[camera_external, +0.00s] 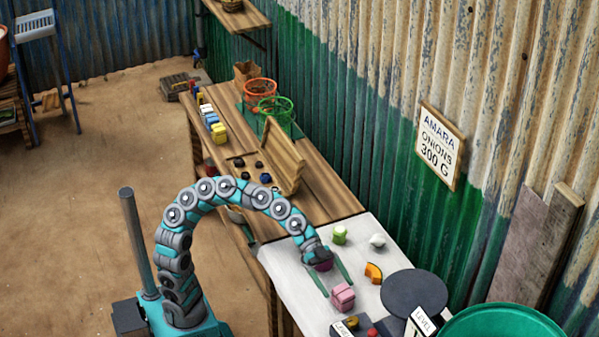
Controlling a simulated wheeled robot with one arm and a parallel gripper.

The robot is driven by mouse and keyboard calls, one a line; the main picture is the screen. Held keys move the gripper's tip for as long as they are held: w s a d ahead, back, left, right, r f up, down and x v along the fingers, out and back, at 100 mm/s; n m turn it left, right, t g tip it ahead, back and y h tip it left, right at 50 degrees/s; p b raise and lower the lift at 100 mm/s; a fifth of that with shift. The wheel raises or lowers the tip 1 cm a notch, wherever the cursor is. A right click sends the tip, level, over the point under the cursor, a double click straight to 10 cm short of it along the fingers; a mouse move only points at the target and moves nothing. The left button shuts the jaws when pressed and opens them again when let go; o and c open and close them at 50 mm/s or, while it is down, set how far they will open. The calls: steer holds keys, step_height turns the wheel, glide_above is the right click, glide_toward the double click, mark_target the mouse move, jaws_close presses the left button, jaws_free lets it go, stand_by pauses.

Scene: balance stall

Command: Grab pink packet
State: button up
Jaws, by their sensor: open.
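The pink packet (343,297) lies on the white-topped table (290,283) in the external view. My gripper (336,280) reaches down over this table. Its two teal fingers are spread apart, one on the left and one on the right, close behind the pink packet. I cannot tell whether the fingertips reach around its sides. A darker pink or purple thing (323,265) shows between the fingers near the gripper's palm, partly hidden; I cannot tell what it is.
A green-white item (340,235), a white bulb-shaped item (377,241) and an orange piece (373,272) lie nearby. A dark round plate (413,292) is to the right. A green tub (500,325) is at the lower right. A wooden bench (325,200) adjoins behind.

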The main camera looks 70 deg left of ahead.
mark_target(351, 309)
steer(key=x, duration=0.4)
steer(key=shift+w+d, duration=0.15)
steer(key=shift+d, duration=0.1)
steer(key=shift+c, duration=0.4)
jaws_close()
